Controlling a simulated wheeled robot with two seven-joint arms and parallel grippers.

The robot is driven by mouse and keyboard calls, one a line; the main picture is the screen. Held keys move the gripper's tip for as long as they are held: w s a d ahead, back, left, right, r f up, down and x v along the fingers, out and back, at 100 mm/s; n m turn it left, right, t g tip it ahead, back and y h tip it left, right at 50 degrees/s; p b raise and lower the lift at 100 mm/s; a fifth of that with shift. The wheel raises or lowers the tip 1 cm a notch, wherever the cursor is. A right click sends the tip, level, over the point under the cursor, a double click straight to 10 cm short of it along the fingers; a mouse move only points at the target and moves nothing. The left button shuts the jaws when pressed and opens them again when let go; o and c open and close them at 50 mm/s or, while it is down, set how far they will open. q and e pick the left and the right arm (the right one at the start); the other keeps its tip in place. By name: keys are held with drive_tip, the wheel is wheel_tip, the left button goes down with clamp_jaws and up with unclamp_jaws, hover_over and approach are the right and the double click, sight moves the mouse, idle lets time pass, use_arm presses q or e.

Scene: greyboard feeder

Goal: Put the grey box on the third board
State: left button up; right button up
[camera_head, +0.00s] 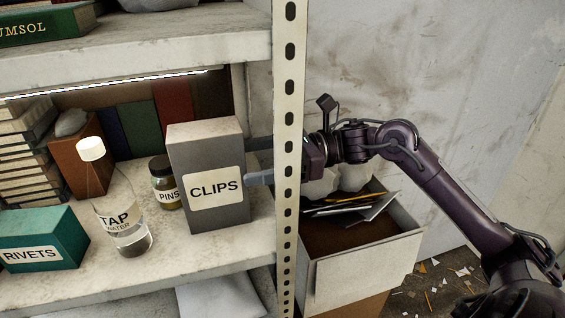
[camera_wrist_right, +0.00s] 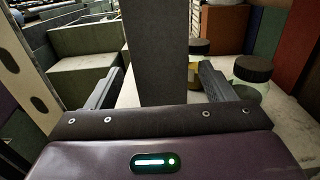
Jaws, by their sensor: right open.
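The grey box (camera_head: 208,212), labelled CLIPS, stands upright on the middle board (camera_head: 190,250) of the shelf, near its right end. In the right wrist view the grey box (camera_wrist_right: 155,50) rises between the fingers. My right gripper (camera_head: 258,162) reaches in from the right past the shelf post, level with the box's middle. Its jaws are open, one finger by the label side and one behind. The right wrist view shows its fingers (camera_wrist_right: 161,72) with small gaps beside the box. Which board counts as third cannot be told. My left gripper is not in view.
A PINS jar (camera_head: 163,184), a TAP WATER bottle (camera_head: 120,215) and a teal RIVETS box (camera_head: 45,240) stand left of the grey box. The perforated post (camera_head: 288,130) is close beside my right wrist. An upper board (camera_head: 150,50) overhangs. An open carton (camera_head: 365,260) stands right.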

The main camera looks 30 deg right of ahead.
drive_tip(key=b+v, duration=0.1)
drive_tip(key=v, duration=0.5)
drive_tip(key=shift+b, duration=0.35)
drive_tip(key=shift+r, duration=0.15)
